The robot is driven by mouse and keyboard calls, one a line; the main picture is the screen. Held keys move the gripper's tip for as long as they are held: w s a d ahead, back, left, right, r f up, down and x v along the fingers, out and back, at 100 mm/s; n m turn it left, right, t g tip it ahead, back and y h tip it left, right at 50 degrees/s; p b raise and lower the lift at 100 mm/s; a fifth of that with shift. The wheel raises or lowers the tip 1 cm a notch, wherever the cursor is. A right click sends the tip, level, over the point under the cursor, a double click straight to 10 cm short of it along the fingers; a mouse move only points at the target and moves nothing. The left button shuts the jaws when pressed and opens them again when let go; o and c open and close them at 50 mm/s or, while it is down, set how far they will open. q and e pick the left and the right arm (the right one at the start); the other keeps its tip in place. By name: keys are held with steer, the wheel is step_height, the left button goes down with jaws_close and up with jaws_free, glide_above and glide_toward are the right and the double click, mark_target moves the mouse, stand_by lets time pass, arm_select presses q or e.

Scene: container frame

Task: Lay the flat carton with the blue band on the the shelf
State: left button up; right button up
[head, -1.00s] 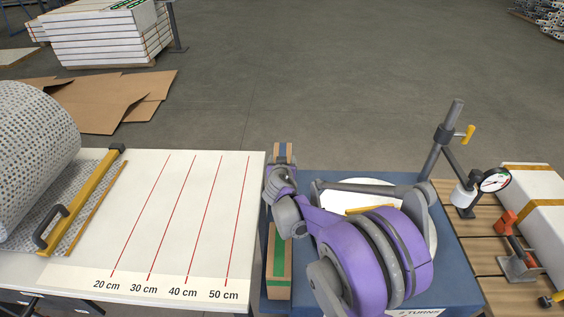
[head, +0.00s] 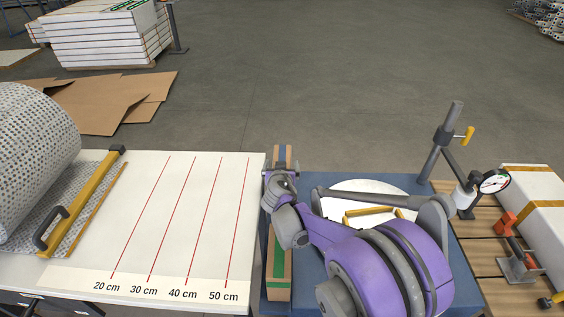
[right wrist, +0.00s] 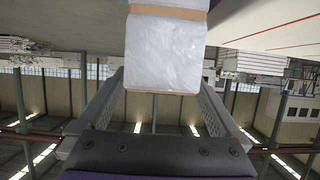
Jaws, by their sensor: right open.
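The right gripper is open. In the right wrist view a white wrapped block with a tan band (right wrist: 165,52) shows between the open fingers (right wrist: 165,85); I cannot tell whether they touch it. No shelf can be made out for certain. My left gripper is not in view.
A carton with a green band (head: 279,265) lies nearer on the same strip. A white table (head: 190,215) with red measuring lines is at left, with a large roll (head: 35,150). A blue table (head: 318,270) with a white disc is at right, beside a clamp stand (head: 440,150).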

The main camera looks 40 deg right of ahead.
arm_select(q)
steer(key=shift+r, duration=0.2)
arm_select(e)
steer(key=shift+v, duration=2.3)
